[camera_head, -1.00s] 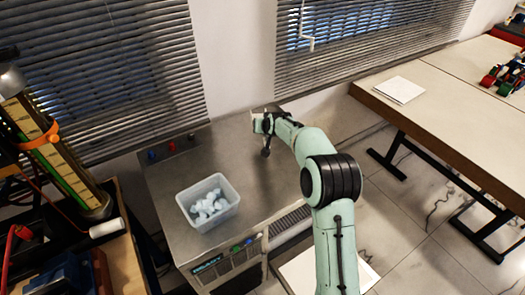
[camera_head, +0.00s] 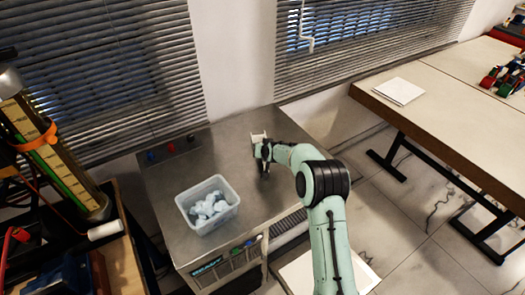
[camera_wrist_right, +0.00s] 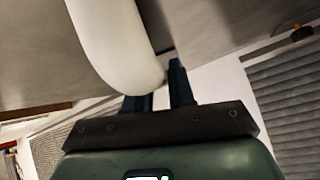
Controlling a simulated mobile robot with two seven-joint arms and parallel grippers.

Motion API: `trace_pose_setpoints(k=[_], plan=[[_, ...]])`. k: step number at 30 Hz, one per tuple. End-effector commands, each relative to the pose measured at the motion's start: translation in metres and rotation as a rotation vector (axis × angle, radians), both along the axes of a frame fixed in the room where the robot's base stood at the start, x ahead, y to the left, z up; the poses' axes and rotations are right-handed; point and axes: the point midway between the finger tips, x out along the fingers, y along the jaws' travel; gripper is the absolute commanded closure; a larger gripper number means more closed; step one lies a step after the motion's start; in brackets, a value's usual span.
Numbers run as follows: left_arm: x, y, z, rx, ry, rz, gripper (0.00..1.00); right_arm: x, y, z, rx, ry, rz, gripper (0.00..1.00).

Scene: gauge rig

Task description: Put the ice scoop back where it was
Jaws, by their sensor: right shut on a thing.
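My right gripper (camera_head: 264,157) is over the steel-topped machine, right of the ice tub. It is shut on the ice scoop (camera_head: 257,137), whose pale end shows just beyond the gripper in the head view. In the right wrist view, a large white rounded part of the scoop (camera_wrist_right: 118,45) reaches down to the dark fingers (camera_wrist_right: 160,82); the exact grip is partly hidden. I cannot tell whether the scoop touches the steel top. A clear tub (camera_head: 190,226) with several white ice lumps (camera_head: 209,206) stands on the top. My left gripper is not in view.
The steel top (camera_head: 165,185) has bare room behind and right of the tub. Small blue and red knobs (camera_head: 151,156) sit at its back left. A wall and blinds (camera_head: 100,70) stand behind. A table (camera_head: 455,110) is at right, a cluttered bench (camera_head: 110,250) at left.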

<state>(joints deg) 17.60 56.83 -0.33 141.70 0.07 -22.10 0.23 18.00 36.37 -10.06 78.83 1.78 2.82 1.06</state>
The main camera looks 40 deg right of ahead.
Motion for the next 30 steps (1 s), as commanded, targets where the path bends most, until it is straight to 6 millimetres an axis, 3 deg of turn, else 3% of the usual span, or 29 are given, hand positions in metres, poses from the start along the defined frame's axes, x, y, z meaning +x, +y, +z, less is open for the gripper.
trace_pose_setpoints(k=[4, 5, 6, 7, 19, 30], plan=[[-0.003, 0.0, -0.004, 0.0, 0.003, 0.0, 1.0, 0.0, 0.0, -0.004, 0.0, 0.0, 0.0, 1.0], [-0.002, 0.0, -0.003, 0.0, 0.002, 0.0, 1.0, 0.0, 0.0, -0.004, 0.0, 0.0, 0.0, 0.67], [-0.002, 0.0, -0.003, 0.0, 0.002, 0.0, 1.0, 0.0, 0.0, -0.003, 0.0, 0.0, 0.0, 0.54], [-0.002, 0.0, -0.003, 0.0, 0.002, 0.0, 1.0, 0.0, 0.0, -0.003, 0.0, 0.0, 0.0, 0.51], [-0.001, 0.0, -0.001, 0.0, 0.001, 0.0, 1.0, -0.003, 0.001, 0.005, -0.001, -0.002, 0.001, 0.51], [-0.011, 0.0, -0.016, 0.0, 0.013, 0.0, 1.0, -0.051, 0.02, 0.052, 0.0, -0.003, 0.002, 0.51]])
